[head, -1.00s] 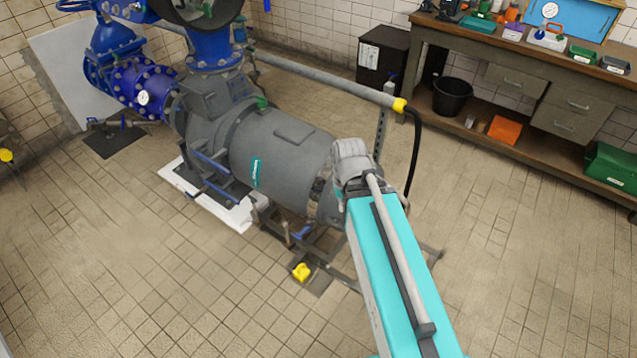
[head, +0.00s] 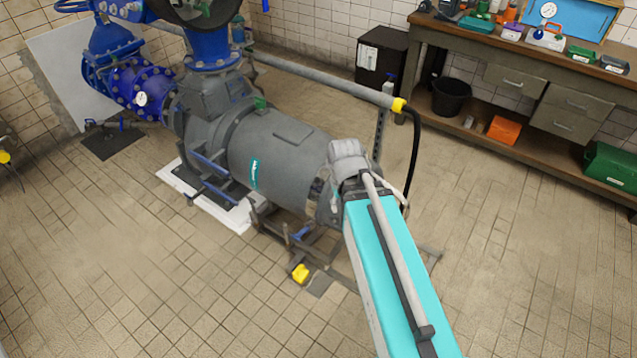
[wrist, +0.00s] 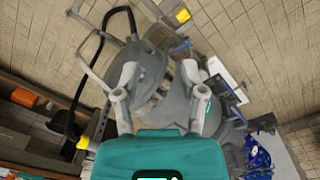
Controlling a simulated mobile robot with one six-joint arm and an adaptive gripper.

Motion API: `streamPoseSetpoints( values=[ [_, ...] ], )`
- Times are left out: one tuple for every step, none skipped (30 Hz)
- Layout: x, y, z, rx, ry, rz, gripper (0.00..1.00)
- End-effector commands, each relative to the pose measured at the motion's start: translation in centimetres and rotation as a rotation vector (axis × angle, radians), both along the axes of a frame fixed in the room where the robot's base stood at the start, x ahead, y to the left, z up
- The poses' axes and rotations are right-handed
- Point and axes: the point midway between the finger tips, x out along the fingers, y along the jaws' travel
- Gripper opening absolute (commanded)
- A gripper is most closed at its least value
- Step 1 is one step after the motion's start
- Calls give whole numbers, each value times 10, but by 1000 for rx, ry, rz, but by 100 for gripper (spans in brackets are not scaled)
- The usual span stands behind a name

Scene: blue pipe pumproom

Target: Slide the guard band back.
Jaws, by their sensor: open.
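A large grey motor (head: 270,150) lies on its side on a frame. Near its right end a dark gap shows inner parts, and beyond it is a grey end piece (wrist: 145,62). I cannot tell for sure which grey curved part is the guard band. My gripper (wrist: 159,68) is open, with its two fingers apart over the gap, one towards the end piece and one towards the motor body. Nothing is seen held between them. Whether a fingertip touches is unclear. In the head view my arm hides the gripper and part of the motor's end.
A grey pipe with a yellow collar (head: 398,105) and a black hose (head: 415,150) passes behind the motor end. A yellow item (head: 300,273) lies by the frame's foot. Blue valves (head: 140,85) stand left. A workbench (head: 530,60) stands at back right. The floor in front is open.

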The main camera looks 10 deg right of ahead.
Motion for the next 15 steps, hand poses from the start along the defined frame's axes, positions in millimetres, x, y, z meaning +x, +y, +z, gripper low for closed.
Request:
streamPoseSetpoints(
  values=[
    [7,1,-12,-15,-3,25,72],
    [10,0,-16,-28,-5,44,75],
    [15,0,-22,-44,-8,69,75],
    [19,-1,-27,-59,-9,91,75],
    [23,-1,-32,-73,-11,113,75],
    [29,-1,-39,-95,-13,145,75],
    [34,-1,-44,-110,-15,171,75],
    [38,-2,-49,-129,-16,196,75],
    [44,-2,-56,-151,-18,229,75],
    [49,-2,-61,-169,-19,256,75],
    [53,-2,-65,-186,-19,282,75],
    [60,-2,-71,-209,-19,317,75],
    [64,-2,-76,-228,-18,343,75],
    [69,-2,-80,-244,-18,369,75],
    [75,-2,-86,-268,-17,404,75]
  ],
)
